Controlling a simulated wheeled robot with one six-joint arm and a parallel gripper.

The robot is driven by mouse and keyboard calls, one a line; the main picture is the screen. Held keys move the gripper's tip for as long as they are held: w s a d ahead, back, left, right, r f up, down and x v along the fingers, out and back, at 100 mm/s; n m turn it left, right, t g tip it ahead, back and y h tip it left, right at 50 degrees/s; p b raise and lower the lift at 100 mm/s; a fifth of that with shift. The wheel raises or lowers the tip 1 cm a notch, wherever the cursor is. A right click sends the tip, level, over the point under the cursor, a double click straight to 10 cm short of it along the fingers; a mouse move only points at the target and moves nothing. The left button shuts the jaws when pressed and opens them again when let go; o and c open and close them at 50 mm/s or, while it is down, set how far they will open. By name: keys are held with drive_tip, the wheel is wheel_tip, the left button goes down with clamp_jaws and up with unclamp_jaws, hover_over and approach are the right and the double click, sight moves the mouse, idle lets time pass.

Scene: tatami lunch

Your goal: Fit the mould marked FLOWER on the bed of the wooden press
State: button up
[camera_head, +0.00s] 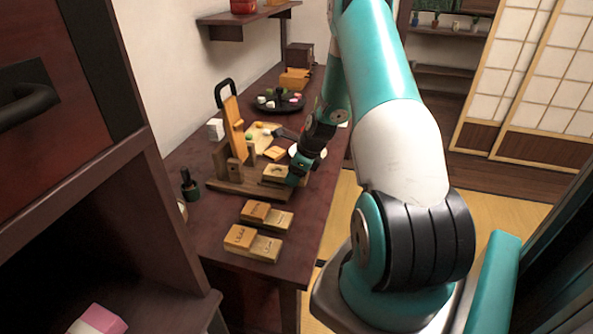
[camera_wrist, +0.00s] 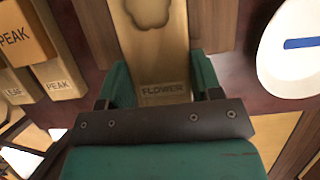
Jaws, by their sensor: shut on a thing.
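The mould marked FLOWER (camera_wrist: 150,60) is a pale wooden block with a flower-shaped hollow. Its FLOWER label faces the wrist camera. My gripper (camera_wrist: 160,82) is shut on its labelled end, one green finger on each side. In the head view my gripper (camera_head: 293,176) holds the mould (camera_head: 274,171) at the right end of the wooden press. The press (camera_head: 222,187) has a dark base and an orange lever raised upright. Dark wood of the press shows on both sides of the mould in the wrist view. I cannot tell whether the mould rests on the bed.
Two other wooden mould sets (camera_head: 266,215) (camera_head: 252,244) lie on the table in front; PEAK (camera_wrist: 62,78) and LEAF labels show in the wrist view. A white plate (camera_wrist: 290,70) with a blue strip is close right.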

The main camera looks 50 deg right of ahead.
drive_tip(key=shift+f+b, duration=0.35)
drive_tip(key=shift+f, duration=0.35)
drive_tip(key=o, duration=1.1)
drive_tip(key=shift+s+d+r, duration=0.1)
drive_tip(key=shift+r, duration=0.15)
drive_tip(key=v, duration=1.7)
drive_tip(key=shift+p, duration=0.4)
drive_tip(key=shift+s+f, duration=0.1)
